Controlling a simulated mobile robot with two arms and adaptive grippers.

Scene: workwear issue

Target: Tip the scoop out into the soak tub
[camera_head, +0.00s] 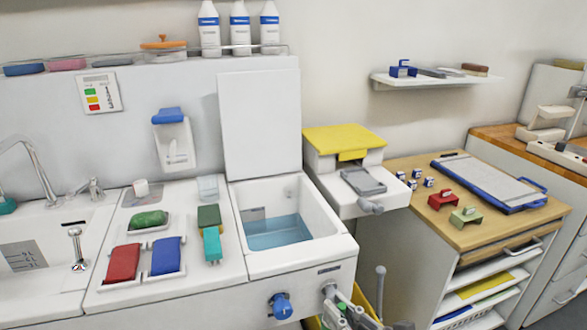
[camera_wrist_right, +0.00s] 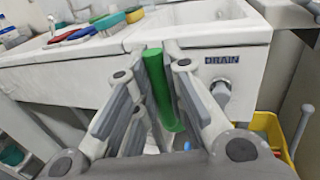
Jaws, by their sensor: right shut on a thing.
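The soak tub (camera_head: 318,218) is a white basin with blue water in it, and its white lid stands open behind it. My right gripper (camera_head: 343,312) is low at the bottom edge of the head view, in front of the tub and below its rim. In the right wrist view its fingers (camera_wrist_right: 160,95) are shut on an upright green bar (camera_wrist_right: 155,78), which looks like a handle. No scoop bowl can be made out, so I cannot tell whether it holds anything. The tub's white front (camera_wrist_right: 188,52) with a drain label is beyond the fingers. My left gripper is not in view.
Left of the tub lie a red pad (camera_head: 122,264), a blue pad (camera_head: 166,256) and a green sponge (camera_head: 150,219). A blue knob (camera_head: 280,306) sticks out from the tub front. A yellow bin (camera_wrist_right: 268,130) stands at right in the wrist view.

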